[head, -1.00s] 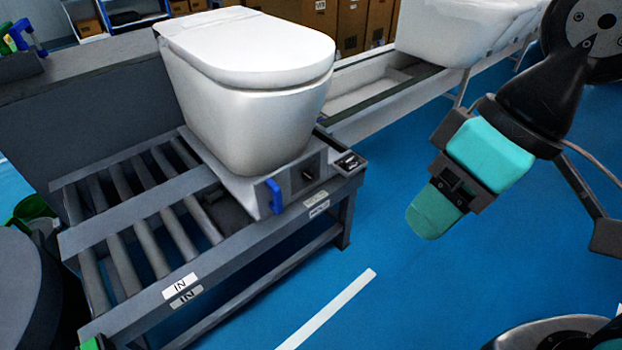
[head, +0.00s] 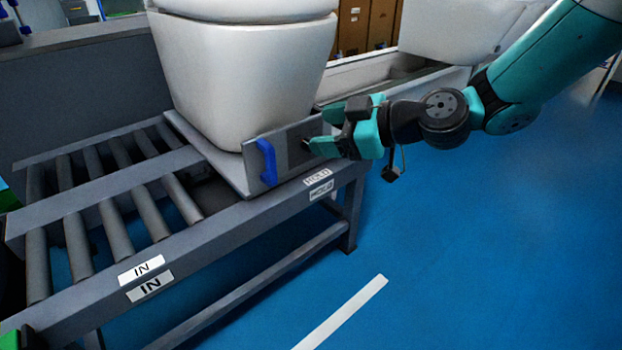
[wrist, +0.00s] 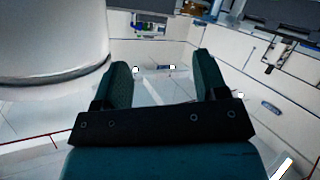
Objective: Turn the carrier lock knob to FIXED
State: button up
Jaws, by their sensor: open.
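The toilet carrier (head: 236,176) is a grey plate with an upright front panel, on the roller conveyor. A dark square plate (head: 296,156) is set in the panel, right of a blue handle (head: 266,162). The small black lock knob on that plate is mostly hidden by my lower finger, so its setting cannot be read. My gripper (head: 327,130) is open just in front of the panel's right part; whether it touches is unclear. In the wrist view, my two fingers (wrist: 163,82) stand apart with nothing held between them.
A white toilet (head: 240,80) stands on the carrier, close left of my gripper. The roller conveyor (head: 110,225) has IN and HOLD labels on its front rail. Another white toilet (head: 450,30) stands behind. The blue floor (head: 470,250) in front is clear.

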jog(key=w+d+f+t+h+b, duration=0.1)
jog(key=w+d+f+t+b, duration=0.4)
jog(key=f, duration=0.5)
jog(key=w+d+f+t+h+b, duration=0.25)
jog(key=w+f+b, duration=0.4)
jog(key=f, duration=0.35)
jog(key=w+a+p, duration=0.1)
jog(key=w+a, duration=0.3)
jog(key=w, duration=0.3)
jog(key=w+a+y+p, duration=0.1)
jog(key=w+a, duration=0.3)
jog(key=w, duration=0.3)
jog(key=shift+w+a+r+m, duration=0.15)
jog(key=shift+w+r+m, duration=0.05)
jog(key=shift+w+m, duration=0.2)
jog(key=shift+c, duration=0.4)
jog(key=c, duration=0.8)
jog(key=shift+c, duration=0.2)
